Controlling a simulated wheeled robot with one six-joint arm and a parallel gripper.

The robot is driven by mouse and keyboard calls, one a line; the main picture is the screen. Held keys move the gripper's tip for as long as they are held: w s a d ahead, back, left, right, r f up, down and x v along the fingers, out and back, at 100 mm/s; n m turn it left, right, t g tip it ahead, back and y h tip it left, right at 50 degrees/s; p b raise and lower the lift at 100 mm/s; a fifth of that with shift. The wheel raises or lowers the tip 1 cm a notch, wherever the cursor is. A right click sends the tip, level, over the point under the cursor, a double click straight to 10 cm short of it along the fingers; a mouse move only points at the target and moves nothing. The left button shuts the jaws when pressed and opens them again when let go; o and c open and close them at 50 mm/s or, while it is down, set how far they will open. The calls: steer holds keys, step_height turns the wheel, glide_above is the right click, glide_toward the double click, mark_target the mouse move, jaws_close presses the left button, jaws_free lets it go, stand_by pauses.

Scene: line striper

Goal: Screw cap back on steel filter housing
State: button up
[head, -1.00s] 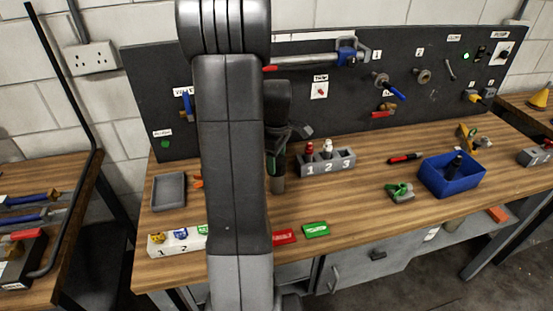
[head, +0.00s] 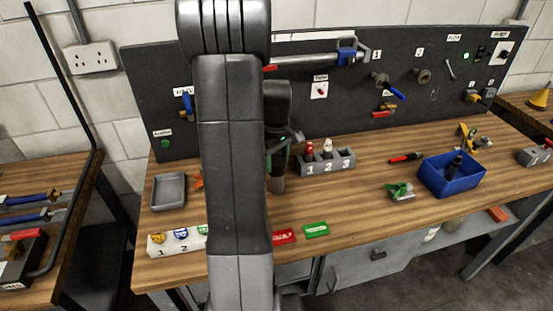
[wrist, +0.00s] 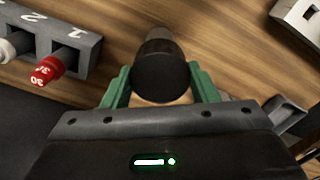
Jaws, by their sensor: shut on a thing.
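The steel filter housing (head: 277,184) stands upright on the bench, just right of my arm in the head view. My gripper (wrist: 160,88) is over its top, with its green fingers on either side of the round black cap (wrist: 161,75) and shut on it. The housing's grey body (wrist: 158,34) shows just beyond the cap in the wrist view. My arm and gripper hide the cap in the head view, and I cannot tell whether it is seated on the thread.
A grey numbered holder (head: 335,163) with red and white bottles stands close right of the housing. A grey tray (head: 169,190) lies left of my arm. A blue bin (head: 445,184) and a green clamp-like part (head: 399,190) are further right. The dark pegboard (head: 420,110) stands behind.

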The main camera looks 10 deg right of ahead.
steer(key=m, duration=0.4)
steer(key=o, duration=1.6)
steer(key=shift+c, duration=0.2)
steer(key=shift+r+p, duration=2.1)
steer(key=shift+r, duration=1.45)
steer(key=shift+f, duration=0.1)
steer(key=shift+f+b, duration=2.1)
steer(key=shift+f, duration=1.4)
steer(key=shift+r, duration=0.1)
